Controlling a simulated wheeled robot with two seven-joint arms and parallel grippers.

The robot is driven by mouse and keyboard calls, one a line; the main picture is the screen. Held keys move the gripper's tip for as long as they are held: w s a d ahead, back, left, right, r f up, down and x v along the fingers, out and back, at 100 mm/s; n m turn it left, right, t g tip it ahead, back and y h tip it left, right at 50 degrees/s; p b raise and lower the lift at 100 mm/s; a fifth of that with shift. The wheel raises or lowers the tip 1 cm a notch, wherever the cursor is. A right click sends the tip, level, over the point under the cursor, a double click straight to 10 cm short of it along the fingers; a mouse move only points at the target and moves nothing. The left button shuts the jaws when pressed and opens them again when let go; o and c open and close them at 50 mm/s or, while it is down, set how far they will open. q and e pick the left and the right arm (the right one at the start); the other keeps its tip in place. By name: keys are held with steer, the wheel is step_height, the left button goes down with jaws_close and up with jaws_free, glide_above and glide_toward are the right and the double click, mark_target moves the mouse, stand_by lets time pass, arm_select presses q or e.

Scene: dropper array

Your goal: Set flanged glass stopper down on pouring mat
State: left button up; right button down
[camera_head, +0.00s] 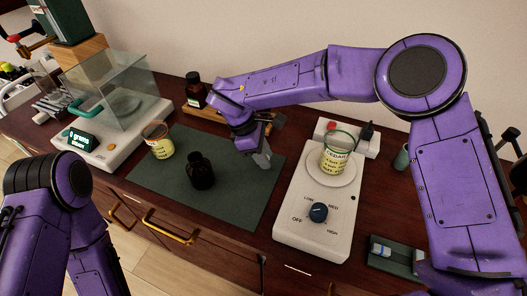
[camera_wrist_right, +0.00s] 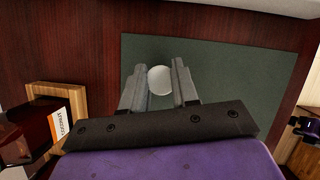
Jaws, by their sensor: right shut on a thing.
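The flanged glass stopper (camera_wrist_right: 160,80) shows in the right wrist view as a pale round disc between the two fingers. My right gripper (camera_head: 261,157) is shut on it, over the right back part of the pouring mat. In the head view the stopper cannot be made out clearly at the fingers. The pouring mat (camera_head: 236,197) is a dark green sheet on the wooden bench, and it also shows beneath the fingers in the right wrist view (camera_wrist_right: 245,75). I cannot tell whether the stopper touches the mat. My left arm is at the lower left; its gripper is out of view.
A dark bottle (camera_head: 201,172) and a labelled beaker (camera_head: 158,140) stand on the mat's left part. A hotplate (camera_head: 313,225) with a beaker (camera_head: 338,155) is at right, a balance (camera_head: 110,140) at left. A brown bottle (camera_head: 195,90) stands behind on a wooden rack.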

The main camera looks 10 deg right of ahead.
steer(key=shift+s+r, duration=0.1)
steer(key=shift+f+b, duration=0.25)
steer(key=shift+b, duration=0.1)
steer(key=c, duration=0.8)
jaws_free()
steer(key=shift+c, duration=0.2)
steer(key=shift+r, duration=0.1)
steer(key=shift+r+p, duration=0.2)
steer(key=shift+p, duration=0.1)
steer(key=shift+a+r, duration=0.2)
steer(key=shift+r, duration=0.05)
steer(key=b+v, duration=0.2)
steer(key=v, duration=0.9)
steer(key=shift+r, duration=0.25)
